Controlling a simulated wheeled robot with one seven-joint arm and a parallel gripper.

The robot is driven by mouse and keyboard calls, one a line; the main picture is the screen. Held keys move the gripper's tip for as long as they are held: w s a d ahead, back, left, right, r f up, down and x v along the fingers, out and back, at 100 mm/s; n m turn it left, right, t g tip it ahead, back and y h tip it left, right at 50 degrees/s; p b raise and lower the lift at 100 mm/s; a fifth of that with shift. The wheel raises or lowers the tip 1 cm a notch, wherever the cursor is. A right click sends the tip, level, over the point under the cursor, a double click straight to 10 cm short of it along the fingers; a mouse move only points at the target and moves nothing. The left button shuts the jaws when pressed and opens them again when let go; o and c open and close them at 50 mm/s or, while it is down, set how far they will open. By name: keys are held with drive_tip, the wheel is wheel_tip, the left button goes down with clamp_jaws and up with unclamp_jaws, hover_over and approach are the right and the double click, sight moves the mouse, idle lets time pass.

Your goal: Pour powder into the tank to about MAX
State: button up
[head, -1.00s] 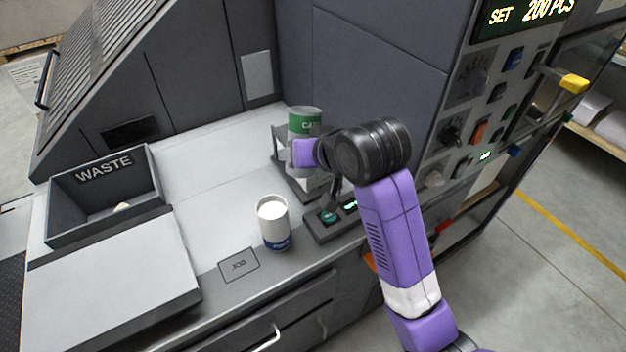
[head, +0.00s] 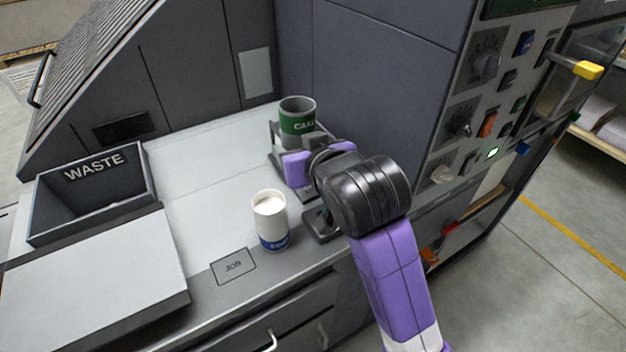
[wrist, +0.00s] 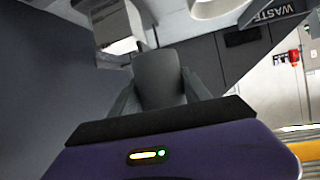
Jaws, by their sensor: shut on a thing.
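A dark grey cup with a green label (head: 298,122) is upright in the head view at the back of the worktop, by a small grey stand (head: 272,160). My gripper (head: 308,155) is at its lower right side and looks shut on it. In the wrist view a grey body (wrist: 160,78), apparently this cup, fills the space between the fingers. A white cup with a blue band (head: 272,222) stands upright at the front of the worktop, open at the top, with white contents. I cannot make out a MAX mark or the tank clearly.
A grey WASTE bin (head: 95,200) is at the left. A flat marked plate (head: 233,266) lies near the front edge. The control panel (head: 480,110) rises at the right. The worktop (head: 190,170) between bin and stand is clear.

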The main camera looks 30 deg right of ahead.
sight(288, 146)
drive_tip(key=shift+r+t, duration=0.3)
drive_tip(key=shift+a+r, duration=0.1)
drive_tip(key=s+a+r+p, duration=0.2)
drive_tip(key=p, duration=0.1)
drive_tip(key=shift+s+a+r, duration=0.2)
drive_tip(key=shift+s+a, duration=0.15)
drive_tip(key=shift+s+a+r+p, duration=0.2)
drive_tip(key=shift+s+a+p, duration=0.2)
drive_tip(key=shift+s+p, duration=0.05)
